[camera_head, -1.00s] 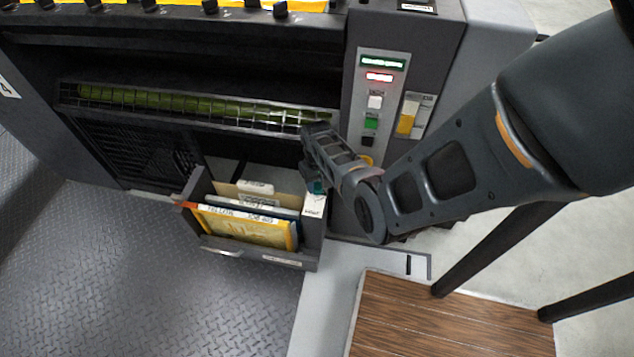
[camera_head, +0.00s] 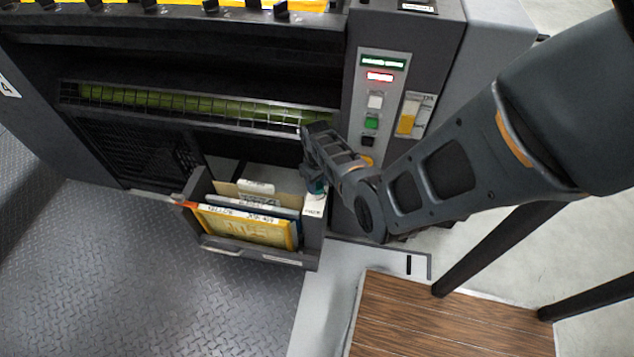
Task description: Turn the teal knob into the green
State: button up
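A small teal piece (camera_head: 317,187), which looks like the knob, shows just below the end of my arm. It is at the top of a white labelled block (camera_head: 314,205) at the right end of an open drawer. My gripper (camera_head: 312,180) points down at the teal piece and covers part of it. The fingers are too small and dark to tell whether they are open or shut, or whether they touch it. No green zone of a dial can be made out. The control panel (camera_head: 391,62) has a lit red display (camera_head: 379,77) and a green button (camera_head: 371,122).
The open drawer (camera_head: 215,245) holds several folders and a yellow book. A slatted roller guard (camera_head: 200,107) runs behind it. A wooden step (camera_head: 450,315) is at front right. The plate floor (camera_head: 150,270) is clear.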

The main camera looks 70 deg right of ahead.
aim_at(317, 185)
jog(key=o, duration=0.4)
jog(key=shift+o, duration=0.2)
jog(key=shift+r, duration=0.1)
notch_tip(317, 185, up, 8)
jog(key=shift+f+p, duration=0.15)
jog(key=shift+p, duration=0.8)
